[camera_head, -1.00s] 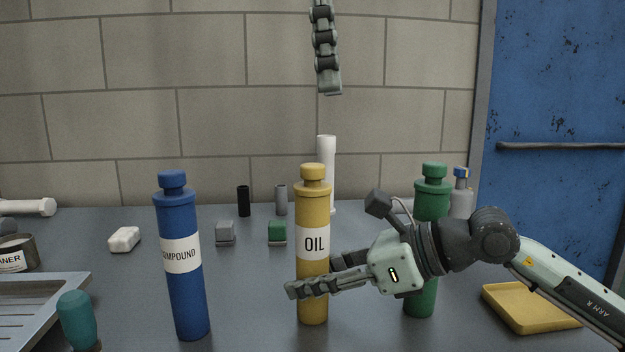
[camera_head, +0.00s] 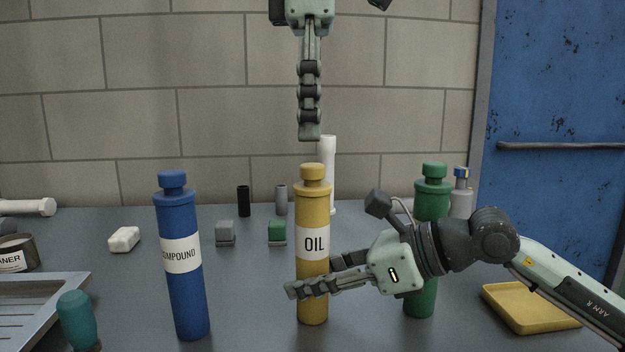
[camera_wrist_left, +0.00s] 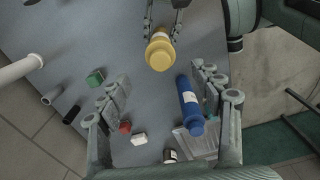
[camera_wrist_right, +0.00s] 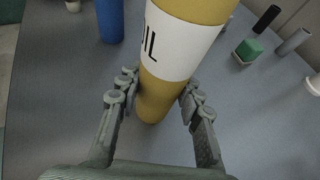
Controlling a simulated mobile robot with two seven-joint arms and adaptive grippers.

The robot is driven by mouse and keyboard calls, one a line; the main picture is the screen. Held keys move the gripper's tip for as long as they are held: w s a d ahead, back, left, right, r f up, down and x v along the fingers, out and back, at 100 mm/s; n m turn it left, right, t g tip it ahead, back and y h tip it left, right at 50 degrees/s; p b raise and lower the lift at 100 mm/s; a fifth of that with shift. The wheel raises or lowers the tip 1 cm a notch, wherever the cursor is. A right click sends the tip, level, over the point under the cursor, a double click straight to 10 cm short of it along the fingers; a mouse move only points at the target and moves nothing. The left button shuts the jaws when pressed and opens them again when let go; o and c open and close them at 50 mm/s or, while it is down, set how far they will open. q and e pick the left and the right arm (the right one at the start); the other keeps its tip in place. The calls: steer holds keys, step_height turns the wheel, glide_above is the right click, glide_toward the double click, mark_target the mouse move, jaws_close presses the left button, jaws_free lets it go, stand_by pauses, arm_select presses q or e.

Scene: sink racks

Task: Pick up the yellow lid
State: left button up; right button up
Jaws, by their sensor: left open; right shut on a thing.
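The yellow lid (camera_head: 313,172) sits on top of the upright yellow OIL bottle (camera_head: 312,205), in the middle of the table. In the left wrist view the lid (camera_wrist_left: 160,50) shows from above, up and a little right of centre. My left gripper (camera_head: 309,138) points down above the lid, apart from it. It is open and empty, with both fingers (camera_wrist_left: 160,95) spread in its wrist view. My right gripper (camera_head: 310,284) is shut on the lower part of the OIL bottle, with a finger on each side in the right wrist view (camera_wrist_right: 155,90).
A blue COMPOUND bottle (camera_head: 182,270) stands to the left and a green bottle (camera_head: 431,205) to the right, partly behind my right arm. A yellow tray (camera_head: 528,309) lies at the right. A white pipe (camera_head: 326,150) stands behind the OIL bottle. Small blocks (camera_head: 277,230) lie farther back.

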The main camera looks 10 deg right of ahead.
mark_target(312, 164)
arm_select(q)
steer(key=shift+d+f, duration=0.1)
steer(key=shift+f, duration=3)
steer(key=shift+c, duration=0.3)
steer(key=c, duration=0.8)
